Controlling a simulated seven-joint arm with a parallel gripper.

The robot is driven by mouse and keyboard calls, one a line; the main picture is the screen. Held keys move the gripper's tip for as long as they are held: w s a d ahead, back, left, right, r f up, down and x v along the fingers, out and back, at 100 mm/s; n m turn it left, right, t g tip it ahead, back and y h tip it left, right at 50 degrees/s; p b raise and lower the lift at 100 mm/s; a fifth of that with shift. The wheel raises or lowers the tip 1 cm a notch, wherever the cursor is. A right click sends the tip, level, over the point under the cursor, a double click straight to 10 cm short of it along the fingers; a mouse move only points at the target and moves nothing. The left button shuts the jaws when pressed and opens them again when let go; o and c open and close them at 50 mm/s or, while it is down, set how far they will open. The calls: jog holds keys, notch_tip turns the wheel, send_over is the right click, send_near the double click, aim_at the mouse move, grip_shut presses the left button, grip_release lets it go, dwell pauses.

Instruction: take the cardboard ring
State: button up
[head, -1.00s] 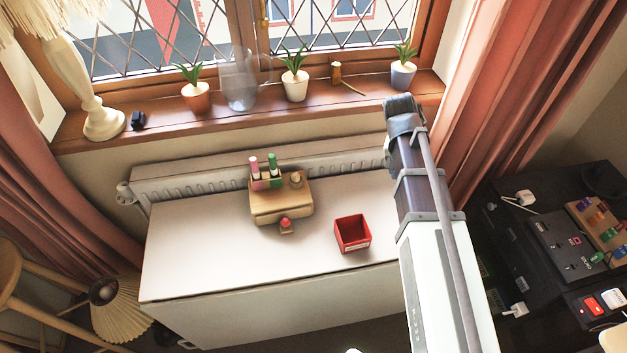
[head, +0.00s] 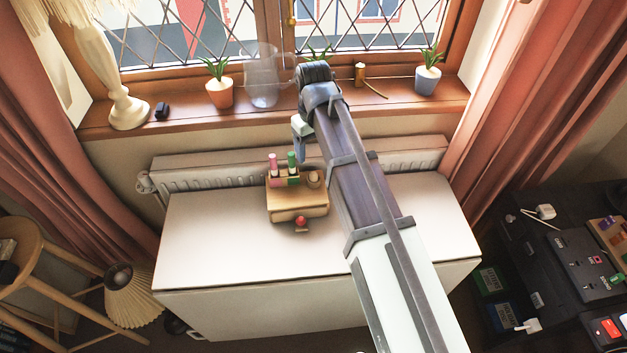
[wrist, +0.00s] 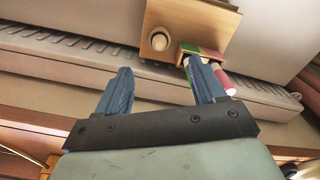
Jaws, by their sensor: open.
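A small round tan thing (head: 314,179) sits in the right part of the wooden desk organizer (head: 297,206) on the white cabinet. It may be the cardboard ring, but it is too small to be sure. In the head view my gripper (head: 299,150) is above the radiator, behind and above the organizer, mostly hidden by my arm.
Pink and green markers (head: 282,168) stand in the organizer, close to the round thing. Plants (head: 219,88) and a glass jug (head: 262,78) line the windowsill. The cabinet's left top is clear.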

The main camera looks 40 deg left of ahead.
aim_at(314, 173)
jog(key=shift+f, duration=5.65)
jog(key=shift+c, duration=0.2)
jog(key=c, duration=1)
jog(key=shift+r, duration=0.1)
